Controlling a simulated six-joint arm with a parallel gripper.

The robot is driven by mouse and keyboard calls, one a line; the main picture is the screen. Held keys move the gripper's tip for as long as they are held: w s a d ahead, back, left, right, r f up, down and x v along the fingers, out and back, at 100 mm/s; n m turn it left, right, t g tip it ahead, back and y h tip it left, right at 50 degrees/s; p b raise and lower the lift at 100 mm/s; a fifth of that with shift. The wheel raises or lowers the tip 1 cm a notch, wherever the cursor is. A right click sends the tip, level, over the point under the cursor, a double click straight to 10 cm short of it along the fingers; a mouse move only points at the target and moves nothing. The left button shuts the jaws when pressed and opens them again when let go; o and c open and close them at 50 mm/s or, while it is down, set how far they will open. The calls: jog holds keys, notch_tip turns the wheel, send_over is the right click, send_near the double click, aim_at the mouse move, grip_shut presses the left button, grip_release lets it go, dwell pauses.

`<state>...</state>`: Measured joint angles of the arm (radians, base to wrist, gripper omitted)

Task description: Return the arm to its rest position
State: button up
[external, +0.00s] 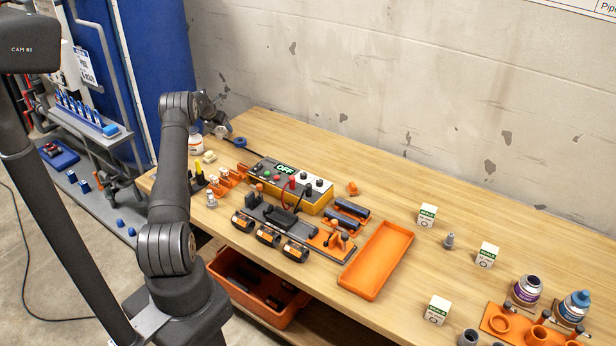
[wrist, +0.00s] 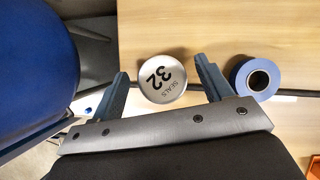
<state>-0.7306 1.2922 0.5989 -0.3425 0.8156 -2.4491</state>
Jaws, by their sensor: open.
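My gripper (wrist: 161,68) is open, with its two grey-blue fingers spread apart in the wrist view. A white round lid marked "32 SEALS" (wrist: 162,79) shows between the fingers; I cannot tell its distance below them. It appears to top the white jar (external: 196,144) at the far left end of the bench in the external view. My arm (external: 170,185) rises from its base and bends over at the top toward that end. The gripper there is small and partly hidden by the arm. I see nothing held.
A blue tape roll (wrist: 258,79) lies right of the right finger. The wooden bench (external: 390,195) carries a yellow device reading "OFF" (external: 285,187), an orange tray (external: 377,261), small white boxes and bottles. A blue rounded surface (wrist: 35,65) fills the wrist view's left side.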

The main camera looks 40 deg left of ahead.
notch_tip(320, 180, up, 2)
jog(key=shift+r, duration=0.25)
jog(key=w+d+r, duration=0.1)
jog(key=d+r, duration=0.6)
jog(key=d, duration=0.5)
jog(key=w+d+m+h, duration=0.1)
jog(key=w+d+m, duration=0.1)
jog(key=d, duration=1.3)
jog(key=w+d+m+h, duration=0.1)
jog(key=w+d+m, duration=0.2)
jog(key=d, duration=1.3)
jog(key=w+d+m+h, duration=0.2)
jog(key=d+m, duration=0.1)
jog(key=d, duration=1.2)
jog(key=shift+w+d+g, duration=0.3)
jog(key=shift+w+d, duration=0.05)
jog(key=shift+o, duration=0.5)
jog(key=o, duration=0.5)
